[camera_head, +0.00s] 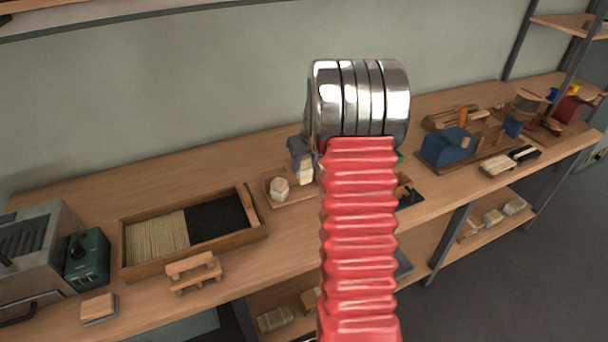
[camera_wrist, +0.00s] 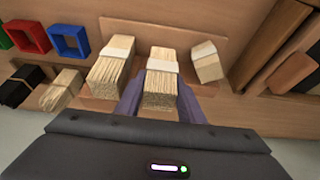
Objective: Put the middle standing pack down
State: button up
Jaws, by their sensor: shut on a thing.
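My gripper's dark purple jaws (camera_wrist: 161,86) are shut on the middle pack (camera_wrist: 161,92), a pale bristle bundle with a white band. It stands between a left pack (camera_wrist: 108,72) and a right pack (camera_wrist: 207,64), both banded, apart from the jaws. A flat wooden tray (camera_wrist: 165,32) lies under them. In the head view my gripper (camera_head: 303,162) is partly hidden behind my red arm sleeve. One standing pack (camera_head: 279,188) shows on the tray (camera_head: 284,204) to its left. Whether the held pack touches the tray I cannot tell.
A wooden box (camera_head: 127,262) with pale and black bristles lies left of the tray, with a small wooden stand (camera_head: 193,270) before it. A blue machine (camera_head: 447,148) stands to the right. Blue (camera_wrist: 70,41) and red (camera_wrist: 27,38) square frames lie left in the wrist view.

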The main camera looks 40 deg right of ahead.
aim_at(304, 174)
jog(key=shift+f, duration=2.2)
jog(key=shift+f, duration=0.1)
jog(key=o, duration=1.1)
jog(key=v, duration=1.2)
